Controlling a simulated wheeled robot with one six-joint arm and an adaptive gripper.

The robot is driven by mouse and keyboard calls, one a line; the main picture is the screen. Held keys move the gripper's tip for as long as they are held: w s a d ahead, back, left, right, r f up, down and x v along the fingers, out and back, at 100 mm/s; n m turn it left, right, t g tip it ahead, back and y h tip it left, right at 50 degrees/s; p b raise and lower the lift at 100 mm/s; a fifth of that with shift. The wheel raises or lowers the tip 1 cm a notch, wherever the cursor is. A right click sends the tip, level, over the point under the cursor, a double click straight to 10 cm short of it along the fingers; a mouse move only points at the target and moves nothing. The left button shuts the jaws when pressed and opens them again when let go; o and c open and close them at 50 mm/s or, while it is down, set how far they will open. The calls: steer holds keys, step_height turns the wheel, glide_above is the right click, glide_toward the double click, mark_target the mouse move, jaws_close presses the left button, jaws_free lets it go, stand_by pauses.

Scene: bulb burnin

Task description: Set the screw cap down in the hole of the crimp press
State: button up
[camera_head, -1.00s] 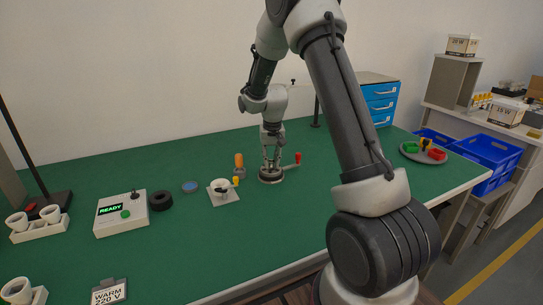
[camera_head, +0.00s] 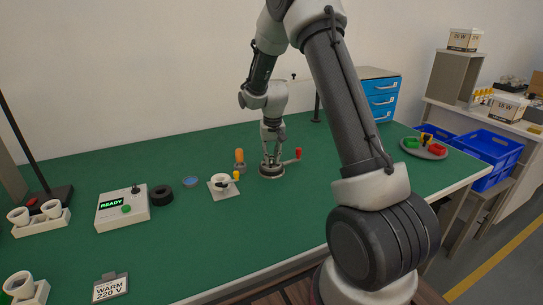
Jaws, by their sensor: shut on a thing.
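The crimp press appears to be the round grey base (camera_head: 271,172) with a side lever ending in a red knob (camera_head: 298,153), in the middle of the green bench. My gripper (camera_head: 271,162) points straight down over this base, with its fingertips at or just above its top. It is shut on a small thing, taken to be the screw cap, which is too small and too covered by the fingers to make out. The hole of the press is hidden under the fingers, so I cannot tell whether the cap touches it.
Just left stand an orange-topped item (camera_head: 239,157) and a white fixture with a yellow-tipped lever (camera_head: 221,182). Further left are a blue disc (camera_head: 191,182), a black ring (camera_head: 161,195) and a READY box (camera_head: 122,209).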

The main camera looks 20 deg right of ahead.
steer(key=shift+f, duration=0.4)
stand_by(3.3)
steer(key=shift+r, duration=0.2)
stand_by(0.4)
steer(key=o, duration=0.7)
step_height(320, 180, up, 12)
steer(key=s, duration=0.1)
steer(key=shift+s+a, duration=0.15)
steer(key=shift+s, duration=0.05)
